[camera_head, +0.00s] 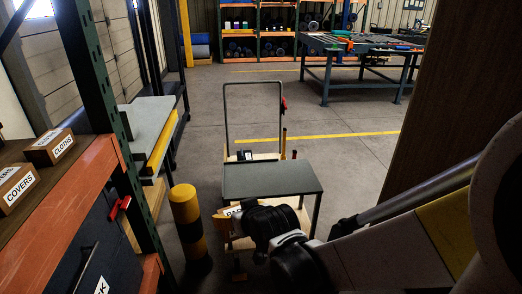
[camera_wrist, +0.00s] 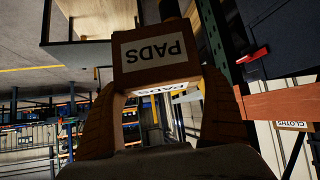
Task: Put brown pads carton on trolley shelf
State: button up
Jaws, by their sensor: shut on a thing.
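The brown pads carton (camera_wrist: 155,72) is held between the two fingers of my gripper (camera_wrist: 162,100) in the wrist view. Its white PADS label reads upside down there. In the head view my gripper (camera_head: 243,220) is at the near left corner of the trolley, and the carton (camera_head: 224,224) shows just left of it, partly hidden by the gripper. The trolley has a dark grey upper shelf (camera_head: 270,180), bare on top, and a pale wooden lower deck (camera_head: 298,213). I cannot tell whether the carton touches the trolley.
A yellow and black bollard (camera_head: 186,215) stands left of the trolley. An orange-edged rack (camera_head: 75,175) at the left holds a covers carton (camera_head: 14,188) and a cloths carton (camera_head: 50,148). A workbench (camera_head: 362,48) with tools stands at the back right. Floor beyond the trolley is clear.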

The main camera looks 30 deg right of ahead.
aim_at(279, 178)
jog(key=i+j+z, duration=0.1)
jog(key=z, duration=0.35)
jog(key=i+j+z, duration=0.2)
jog(key=z, duration=0.25)
jog(key=i+j+z, duration=0.3)
jog(key=z, duration=0.15)
jog(key=i+j+z, duration=0.1)
jog(key=j+z, duration=0.15)
jog(key=z, duration=0.2)
jog(key=i+j+z, duration=0.1)
jog(key=j+z, duration=0.2)
jog(key=z, duration=0.2)
